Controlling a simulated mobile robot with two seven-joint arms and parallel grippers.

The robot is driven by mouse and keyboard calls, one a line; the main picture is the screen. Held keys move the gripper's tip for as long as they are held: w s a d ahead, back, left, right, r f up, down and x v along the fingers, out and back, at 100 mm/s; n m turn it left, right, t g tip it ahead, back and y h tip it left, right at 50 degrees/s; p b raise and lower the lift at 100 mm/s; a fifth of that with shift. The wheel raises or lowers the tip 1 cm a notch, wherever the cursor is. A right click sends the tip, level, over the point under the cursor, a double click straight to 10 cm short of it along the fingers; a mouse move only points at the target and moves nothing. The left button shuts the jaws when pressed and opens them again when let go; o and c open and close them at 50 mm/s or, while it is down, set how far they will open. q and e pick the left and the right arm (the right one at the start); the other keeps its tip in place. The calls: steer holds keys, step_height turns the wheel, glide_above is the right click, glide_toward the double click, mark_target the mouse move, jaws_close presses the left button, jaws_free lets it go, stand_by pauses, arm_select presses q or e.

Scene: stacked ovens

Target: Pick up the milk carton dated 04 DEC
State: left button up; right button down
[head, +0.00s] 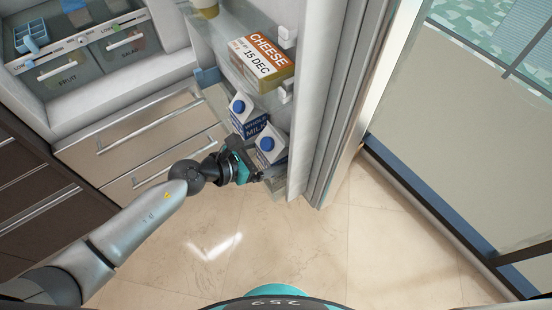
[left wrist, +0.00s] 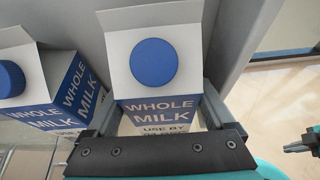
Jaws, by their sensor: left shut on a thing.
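Two white-and-blue WHOLE MILK cartons with blue caps stand in the fridge door shelf. My left gripper (head: 256,168) is at the nearer carton (head: 270,146), with its fingers shut on that carton's sides. In the left wrist view this carton (left wrist: 155,104) sits between the fingers and shows USE BY, with the date line below too covered to read surely. The other carton (left wrist: 60,88) is beside it on the left; it also shows in the head view (head: 246,115), its date not readable. Part of what looks like my right gripper (left wrist: 302,143) is at the right edge.
A cheese box (head: 262,57) marked 15 DEC sits on the door shelf above the cartons. The open fridge door (head: 330,100) stands right of the shelves. Drawers (head: 140,135) are at left. The tiled floor (head: 350,245) in front is clear.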

arm_select(q)
jaws_close()
steer(key=shift+w+r, duration=0.1)
steer(key=shift+r, duration=0.05)
steer(key=shift+r, duration=0.1)
